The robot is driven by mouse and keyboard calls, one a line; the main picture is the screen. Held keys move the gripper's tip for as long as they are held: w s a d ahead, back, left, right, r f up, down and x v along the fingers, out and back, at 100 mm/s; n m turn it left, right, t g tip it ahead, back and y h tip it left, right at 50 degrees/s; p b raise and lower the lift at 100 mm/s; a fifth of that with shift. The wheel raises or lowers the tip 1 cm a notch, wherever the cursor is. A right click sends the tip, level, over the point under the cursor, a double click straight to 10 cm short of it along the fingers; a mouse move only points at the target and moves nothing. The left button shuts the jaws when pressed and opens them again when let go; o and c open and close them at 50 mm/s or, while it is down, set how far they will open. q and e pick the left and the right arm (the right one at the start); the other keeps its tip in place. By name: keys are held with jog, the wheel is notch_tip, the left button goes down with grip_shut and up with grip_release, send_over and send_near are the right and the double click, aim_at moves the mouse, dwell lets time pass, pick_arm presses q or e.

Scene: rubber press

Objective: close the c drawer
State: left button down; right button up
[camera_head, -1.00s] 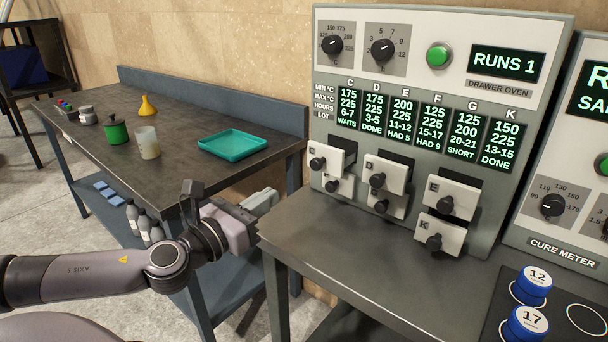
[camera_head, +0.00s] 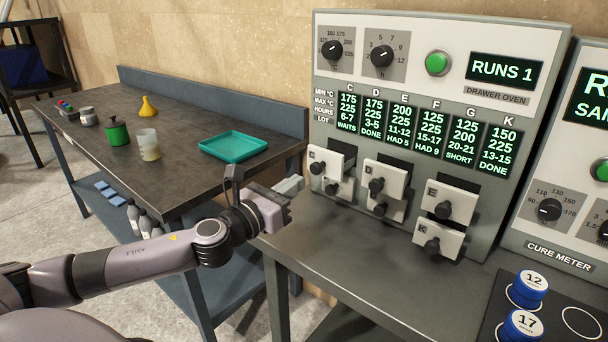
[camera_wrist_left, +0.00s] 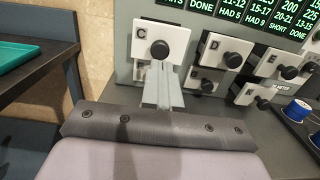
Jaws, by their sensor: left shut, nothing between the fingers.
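The C drawer (camera_head: 325,160) is the upper left drawer of the drawer oven, with a white front and a black knob. It stands out from the oven face, with a dark opening above it. In the left wrist view the C drawer (camera_wrist_left: 163,40) is straight ahead, its letter C left of the knob. My left gripper (camera_head: 291,186) is shut and empty, just left of and in front of the C drawer. In the left wrist view the shut fingers (camera_wrist_left: 162,75) point at the drawer front below the knob; whether they touch it I cannot tell. My right gripper is not in view.
The D drawer (camera_head: 386,174), E drawer (camera_head: 451,200) and K drawer (camera_head: 439,238) also stand out nearby. Blue jars labelled 12 (camera_head: 530,287) and 17 (camera_head: 523,326) stand at front right. The bench top (camera_head: 340,240) before the oven is clear. A teal tray (camera_head: 233,146) lies on the left table.

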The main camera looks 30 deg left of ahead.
aim_at(313, 171)
pick_arm(q)
jog(key=shift+w+d+r+p, duration=0.15)
jog(key=shift+w+p, duration=0.25)
jog(key=shift+w, duration=1.5)
